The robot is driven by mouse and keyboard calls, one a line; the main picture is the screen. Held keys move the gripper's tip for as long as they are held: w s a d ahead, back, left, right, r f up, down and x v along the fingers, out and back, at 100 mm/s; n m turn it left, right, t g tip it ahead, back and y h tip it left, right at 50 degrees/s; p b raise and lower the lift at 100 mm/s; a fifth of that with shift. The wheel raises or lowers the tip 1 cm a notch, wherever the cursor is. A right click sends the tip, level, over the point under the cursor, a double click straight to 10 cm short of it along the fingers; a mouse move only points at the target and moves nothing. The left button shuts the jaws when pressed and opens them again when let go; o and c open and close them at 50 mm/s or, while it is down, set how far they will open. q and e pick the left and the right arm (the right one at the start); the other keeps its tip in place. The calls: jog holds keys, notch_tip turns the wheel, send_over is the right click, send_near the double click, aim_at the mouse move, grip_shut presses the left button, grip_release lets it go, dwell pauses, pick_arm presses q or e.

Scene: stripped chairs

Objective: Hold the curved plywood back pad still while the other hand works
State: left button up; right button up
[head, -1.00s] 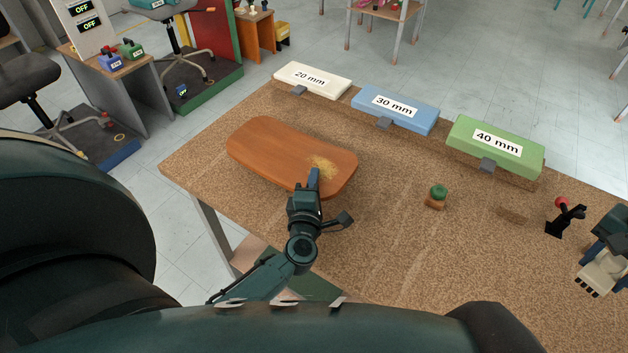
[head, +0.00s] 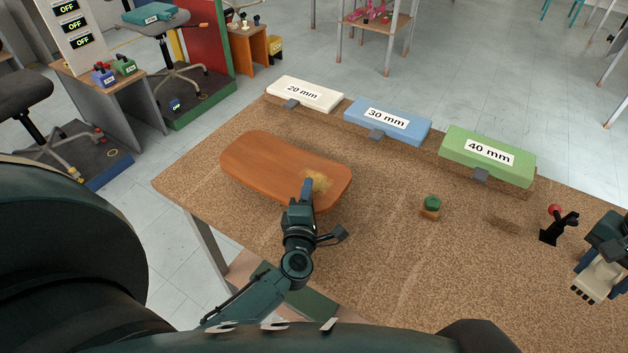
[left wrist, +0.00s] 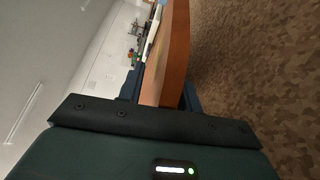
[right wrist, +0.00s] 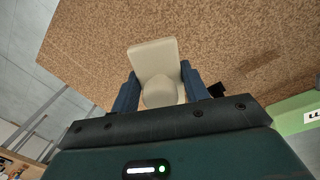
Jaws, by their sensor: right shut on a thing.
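The curved plywood back pad (head: 265,168) is a brown-orange board with rounded corners and a pale dusty patch near its front right. It is over the left part of the bench and shows edge-on in the left wrist view (left wrist: 172,50). My left gripper (head: 307,186) is at its near edge, one finger above the pad. In the left wrist view the fingers stand on both sides of the edge; whether they press on it is unclear. My right gripper (right wrist: 160,88) is shut on a cream block with a rounded grip (right wrist: 152,58), held above the bench at far right.
On the speckled bench (head: 380,235), white (head: 305,94), blue (head: 388,121) and green (head: 488,156) labelled blocks line the back. A small green-topped piece (head: 431,206) and a red-knobbed black device (head: 556,225) stand to the right. The bench between pad and device is mostly clear.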

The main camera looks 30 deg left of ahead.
pick_arm(q)
jog(key=shift+o, duration=0.2)
jog(key=v, duration=0.7)
jog(key=shift+s+d, duration=0.1)
jog(key=shift+s, duration=0.1)
dwell(0.4)
